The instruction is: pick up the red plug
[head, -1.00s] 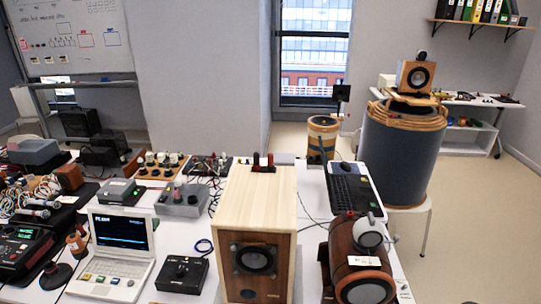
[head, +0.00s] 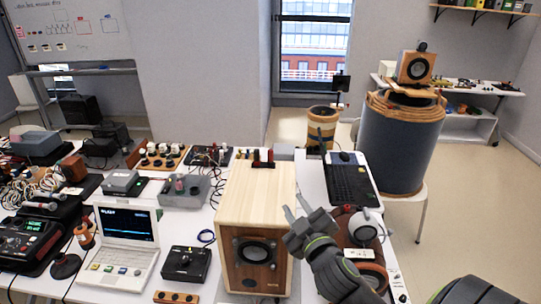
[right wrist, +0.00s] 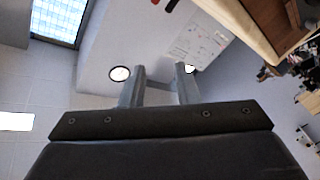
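A small red and black piece, which looks like the red plug (head: 270,161), stands at the back of the pale wooden top of the speaker box (head: 249,188). A dark upright part is beside it; I cannot tell their exact shapes. In the right wrist view a red end, probably the same plug (right wrist: 171,5), shows at the top edge beside a dark one. My right gripper (head: 296,208) is at the right side of the speaker box, in front of the plug and apart from it. Its two fingers (right wrist: 159,82) are spread with nothing between them. My left gripper is not in view.
A laptop (head: 126,231) and a black knob box (head: 186,262) stand left of the speaker. A brown round speaker (head: 361,236) with headphones is partly hidden behind my right arm. A black keyboard (head: 350,184) lies behind it. Several devices crowd the table's left.

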